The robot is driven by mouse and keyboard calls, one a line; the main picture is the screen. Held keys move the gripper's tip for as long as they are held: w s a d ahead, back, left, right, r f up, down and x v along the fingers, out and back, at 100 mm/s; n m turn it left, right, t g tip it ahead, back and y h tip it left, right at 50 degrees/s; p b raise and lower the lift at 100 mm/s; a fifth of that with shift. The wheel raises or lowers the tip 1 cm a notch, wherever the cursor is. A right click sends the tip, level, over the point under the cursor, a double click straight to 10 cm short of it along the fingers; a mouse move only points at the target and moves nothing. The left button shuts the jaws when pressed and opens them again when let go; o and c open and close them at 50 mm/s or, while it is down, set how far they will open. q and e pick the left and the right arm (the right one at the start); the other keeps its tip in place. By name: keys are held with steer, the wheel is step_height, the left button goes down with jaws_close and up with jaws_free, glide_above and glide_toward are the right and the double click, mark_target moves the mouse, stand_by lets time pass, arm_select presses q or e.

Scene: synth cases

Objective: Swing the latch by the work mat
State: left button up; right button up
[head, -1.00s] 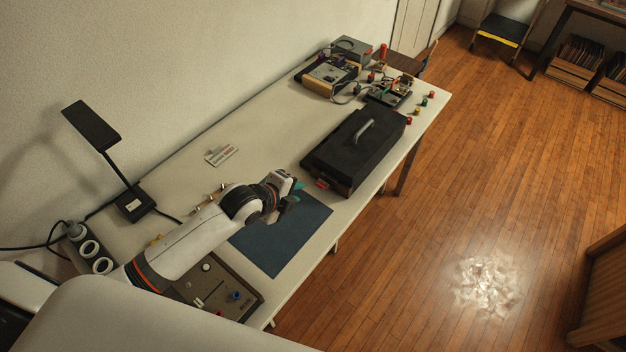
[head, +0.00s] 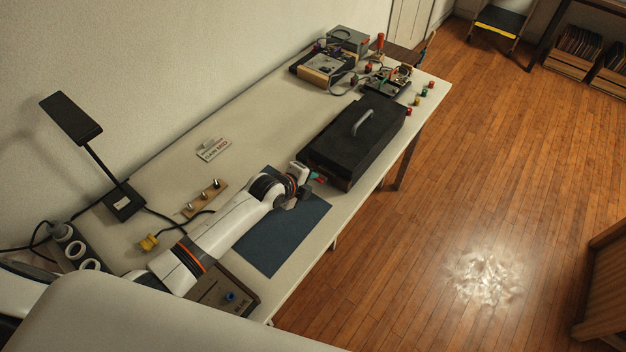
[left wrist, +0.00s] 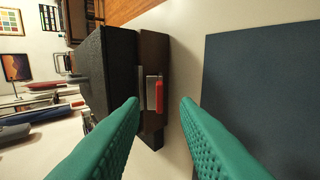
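The latch (left wrist: 157,93) is a red tab on a metal plate, fixed to the near side of the black case (head: 352,145). The case also shows in the left wrist view (left wrist: 105,70). The dark blue work mat (head: 275,240) lies flat beside the case. My left gripper (head: 312,180) is over the mat's far end, close to the latch side. In the left wrist view its teal fingers are apart and empty, with the latch showing ahead between the tips. I cannot tell whether they touch it. In the head view the gripper largely hides the latch. My right gripper is out of view.
A desk lamp (head: 75,118), a wooden strip with knobs (head: 205,199) and a small card (head: 213,150) are along the wall side. A control box (head: 228,292) sits under my left arm. Electronics (head: 325,68) fill the far end. Open floor lies right of the table.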

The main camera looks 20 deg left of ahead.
mark_target(322, 177)
arm_select(q)
steer(key=shift+x, duration=1.4)
jaws_close()
steer(key=shift+r, duration=0.1)
